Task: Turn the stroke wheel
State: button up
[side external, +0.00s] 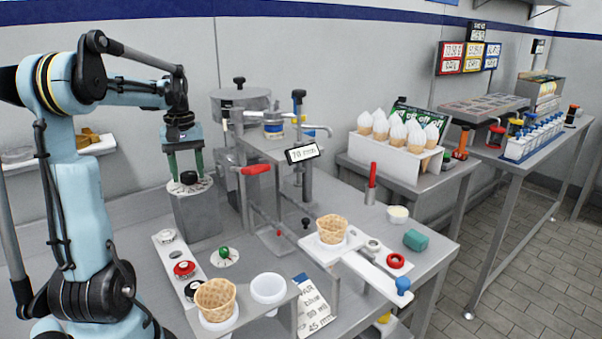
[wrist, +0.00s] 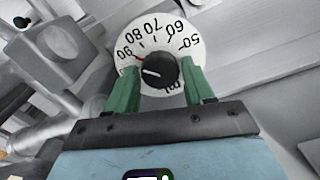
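The stroke wheel is a white dial (wrist: 158,38) with black numbers from 50 to 90 and a black round knob (wrist: 160,72) at its centre. A white line on the knob points left, and a short red mark lies on the dial near 90. In the side view the dial (side external: 205,185) and knob (side external: 189,178) sit on top of a grey block. My gripper (side external: 187,177) points down over it. Its green fingers (wrist: 161,75) stand on either side of the knob, apart, with narrow gaps visible.
A sign reading 70 mm (side external: 303,153) hangs on the machine to the right. A red lever (side external: 257,170) is close to the right of the block.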

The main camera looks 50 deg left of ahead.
aim_at(189, 174)
jog(key=shift+o, duration=1.2)
notch_tip(189, 174, up, 12)
jog(key=w+d+r+t, duration=0.3)
jog(key=w+d+r, duration=0.1)
jog(key=d, duration=0.4)
jog(key=w+d+r+t, duration=0.2)
jog(key=w+d+r, duration=0.15)
jog(key=d, duration=0.55)
jog(key=w+d+r+t, duration=0.3)
jog(key=w+d, duration=0.1)
jog(key=d, duration=0.4)
jog(key=w+d+f+m+h, duration=0.1)
jog(key=w+d+f+m, duration=0.2)
jog(key=f, duration=0.4)
jog(key=w+d+f+m, duration=0.1)
jog(key=d+f+m, duration=0.2)
jog(key=d+f, duration=0.25)
jog(key=s+f+m+g+y, duration=0.1)
jog(key=s+f+m, duration=0.8)
jog(key=f, duration=0.3)
jog(key=shift+s+a+f, duration=0.15)
jog(key=shift+a+f, duration=0.1)
jog(key=shift+a, duration=0.1)
